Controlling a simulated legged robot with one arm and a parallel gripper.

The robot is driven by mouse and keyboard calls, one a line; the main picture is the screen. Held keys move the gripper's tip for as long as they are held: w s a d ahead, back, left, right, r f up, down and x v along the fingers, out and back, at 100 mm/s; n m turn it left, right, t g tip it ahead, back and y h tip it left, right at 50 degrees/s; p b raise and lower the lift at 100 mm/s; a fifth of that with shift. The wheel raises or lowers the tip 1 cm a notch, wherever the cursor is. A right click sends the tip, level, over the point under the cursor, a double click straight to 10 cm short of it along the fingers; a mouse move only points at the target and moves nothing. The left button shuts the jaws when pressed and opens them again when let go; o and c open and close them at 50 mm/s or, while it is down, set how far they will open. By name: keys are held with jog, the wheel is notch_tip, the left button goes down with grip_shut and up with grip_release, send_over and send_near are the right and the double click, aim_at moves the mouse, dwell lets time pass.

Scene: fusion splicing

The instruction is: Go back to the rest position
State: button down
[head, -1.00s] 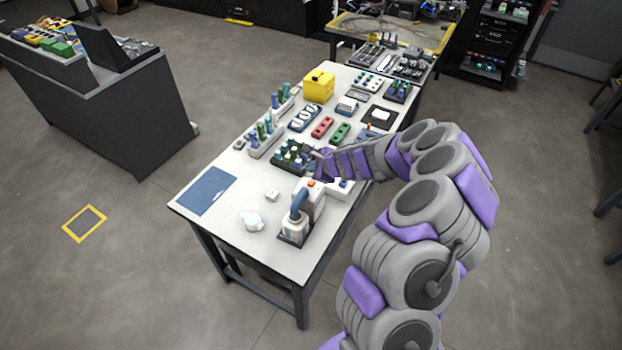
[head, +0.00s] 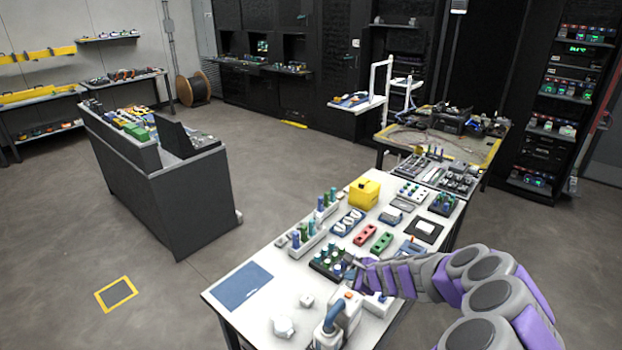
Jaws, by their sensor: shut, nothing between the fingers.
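My gripper (head: 354,267) is at the end of my grey and purple arm, which reaches in from the lower right. It is small in the head view, looks shut and holds nothing that I can see. It is over or beside the right side of a black tray (head: 318,267) with green and white pieces on the white worktable (head: 262,318). Whether it touches the tray I cannot tell. My arm hides part of the table's right side.
A white device with a blue hose (head: 335,318) stands near my arm at the table's front. A yellow box (head: 364,193), a red block (head: 365,235) and a green block (head: 381,242) sit farther back. Open floor (head: 180,300) lies left of the table, before a dark console (head: 180,195).

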jog(key=s+a+r+n+g+y, duration=0.1)
jog(key=s+a+r+n+y, duration=0.15)
jog(key=a+r, duration=0.25)
jog(key=s+a+r+n+y, duration=0.1)
jog(key=s+a+r+n, duration=0.1)
jog(key=a+r+n, duration=0.3)
jog(key=s+a+r+n+g+b, duration=0.1)
jog(key=s+a+r+n+g, duration=0.15)
jog(key=s, duration=0.25)
jog(key=s+a+r+n+g, duration=0.1)
jog(key=s+a+r+n, duration=0.2)
jog(key=s+a+r, duration=0.15)
jog(key=s+d+n+g+h+b, duration=0.1)
jog(key=s+n+g+h, duration=0.35)
jog(key=s, duration=1.15)
jog(key=s+d+n+h, duration=0.1)
jog(key=s+d+n, duration=0.1)
jog(key=s+d, duration=0.3)
jog(key=s+d+n+g+h+b, duration=0.1)
jog(key=s+d, duration=0.5)
jog(key=s, duration=0.7)
jog(key=shift+s+d+f+n+h, duration=0.25)
jog(key=shift+f+n+h, duration=0.1)
jog(key=shift+n+h, duration=0.25)
jog(key=shift+w+a, duration=0.1)
jog(key=shift+w, duration=0.05)
